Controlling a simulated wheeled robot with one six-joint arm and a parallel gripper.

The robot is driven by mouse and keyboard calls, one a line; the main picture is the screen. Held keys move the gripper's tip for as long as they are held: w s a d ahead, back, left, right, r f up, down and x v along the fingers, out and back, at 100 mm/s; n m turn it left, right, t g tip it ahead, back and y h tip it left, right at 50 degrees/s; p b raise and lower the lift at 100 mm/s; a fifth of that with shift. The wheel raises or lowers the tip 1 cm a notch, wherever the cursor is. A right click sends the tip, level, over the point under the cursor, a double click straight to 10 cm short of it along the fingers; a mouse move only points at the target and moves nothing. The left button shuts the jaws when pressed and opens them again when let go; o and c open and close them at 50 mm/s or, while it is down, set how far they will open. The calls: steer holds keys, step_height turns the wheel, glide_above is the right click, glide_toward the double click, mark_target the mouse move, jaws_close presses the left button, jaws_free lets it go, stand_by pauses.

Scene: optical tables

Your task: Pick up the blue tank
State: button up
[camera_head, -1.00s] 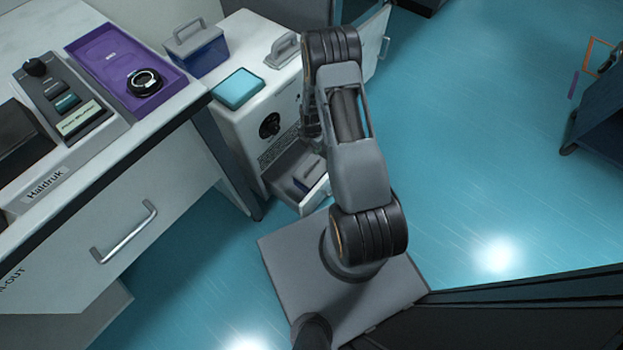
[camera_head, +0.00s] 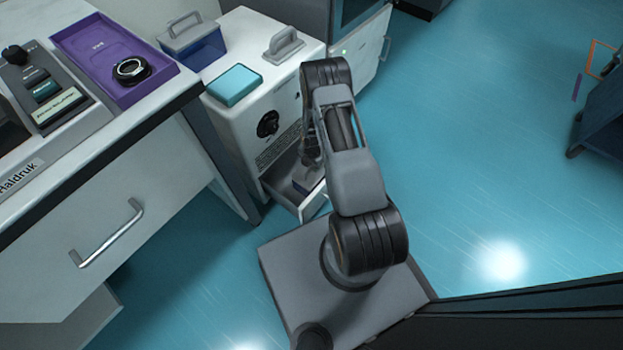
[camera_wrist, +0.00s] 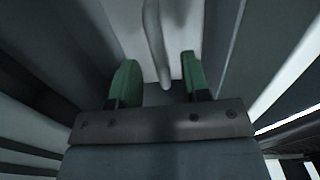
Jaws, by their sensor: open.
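A second, similar grey-and-blue tank (camera_head: 305,187) is in the open drawer (camera_head: 287,197) of that cabinet, mostly hidden by my arm. My gripper (camera_wrist: 158,65) has its two green fingers apart in the wrist view. A pale grey bar (camera_wrist: 155,40) runs between the fingers without clear contact; I cannot tell for sure that it is a tank handle. In the head view my arm reaches down at the drawer, and the fingers are hidden.
The white cabinet (camera_head: 235,125) carries a teal-topped box (camera_head: 234,85) and a grey handle-shaped piece (camera_head: 284,44). A purple tray (camera_head: 85,38) holds a black ring (camera_head: 131,70) on the left counter. Drawer walls lie close around my gripper.

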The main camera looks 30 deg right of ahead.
mark_target(312, 175)
step_height(312, 175, down, 3)
steer(key=shift+b, duration=0.45)
jaws_close()
steer(key=shift+r, duration=0.1)
stand_by(1.0)
